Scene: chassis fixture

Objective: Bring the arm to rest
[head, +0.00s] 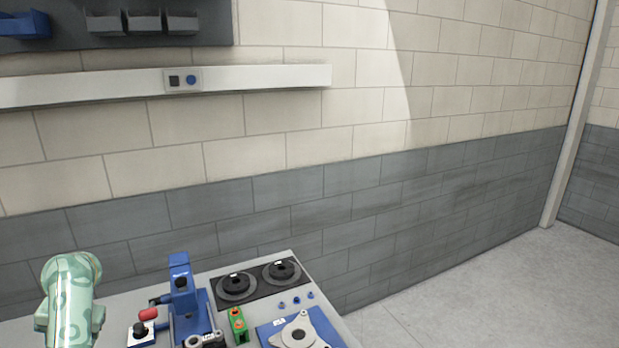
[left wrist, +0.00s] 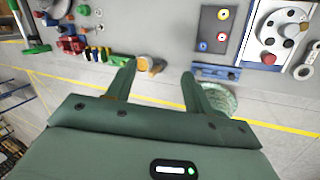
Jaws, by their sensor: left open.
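My left gripper (left wrist: 159,67) shows in the left wrist view with its two dark green fingers spread apart. No object is held between them. A small orange and grey part (left wrist: 150,64) shows just beyond the left fingertip; I cannot tell how far below it lies. In the head view a pale green patterned link of my left arm (head: 70,300) stands at the lower left, in front of the bench. The left gripper's fingers do not show there. My right gripper is in neither view.
The grey bench (head: 232,273) carries a blue clamp fixture (head: 183,285), a red-handled part (head: 147,314), two black round discs (head: 236,285) and a blue plate with a grey flange (head: 300,334). A brick wall stands behind. Floor (head: 480,290) to the right is clear.

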